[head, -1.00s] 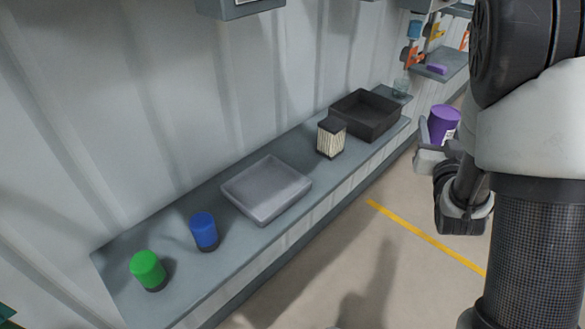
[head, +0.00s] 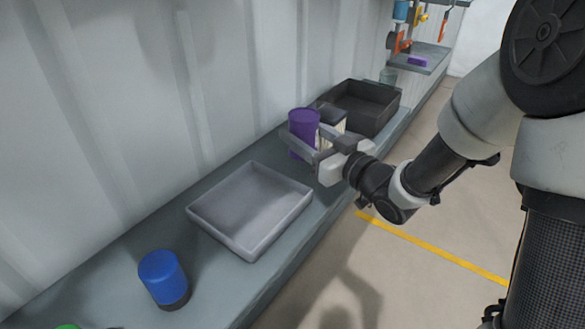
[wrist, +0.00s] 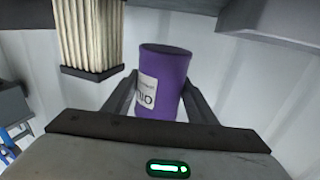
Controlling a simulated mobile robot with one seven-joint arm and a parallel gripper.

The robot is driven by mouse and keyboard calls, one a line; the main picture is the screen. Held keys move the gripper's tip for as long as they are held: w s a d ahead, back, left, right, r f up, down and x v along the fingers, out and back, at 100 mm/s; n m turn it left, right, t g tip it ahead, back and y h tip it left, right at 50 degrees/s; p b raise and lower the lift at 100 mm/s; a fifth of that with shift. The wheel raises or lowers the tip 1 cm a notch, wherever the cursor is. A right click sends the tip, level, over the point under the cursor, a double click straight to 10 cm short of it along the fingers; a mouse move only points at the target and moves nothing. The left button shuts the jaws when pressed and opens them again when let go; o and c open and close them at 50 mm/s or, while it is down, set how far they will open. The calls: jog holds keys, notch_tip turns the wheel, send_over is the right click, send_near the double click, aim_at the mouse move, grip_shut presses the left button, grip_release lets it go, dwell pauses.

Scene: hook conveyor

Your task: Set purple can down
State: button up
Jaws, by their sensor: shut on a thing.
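The purple can (head: 303,128) is between the fingers of my gripper (head: 314,150), which is shut on it. In the head view the can is upright at the shelf, just beyond the grey tray and in front of the pleated filter block. I cannot tell whether its base touches the shelf. In the wrist view the purple can (wrist: 163,80) shows a white label and sits between both fingers of my gripper (wrist: 158,98). The shelf (head: 120,235) runs along the wall.
A grey tray (head: 257,246) lies nearer on the shelf, with a blue can (head: 162,276) and a green can (head: 68,326) beyond its near side. The pleated filter block (wrist: 90,35) is close beside the purple can. A dark bin (head: 372,122) stands farther along.

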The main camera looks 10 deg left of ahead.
jog(key=shift+f+b, duration=0.55)
jog(key=shift+f, duration=2.45)
jog(key=shift+f, duration=0.15)
jog(key=o, duration=0.9)
jog(key=shift+f, duration=0.1)
jog(key=o, duration=0.4)
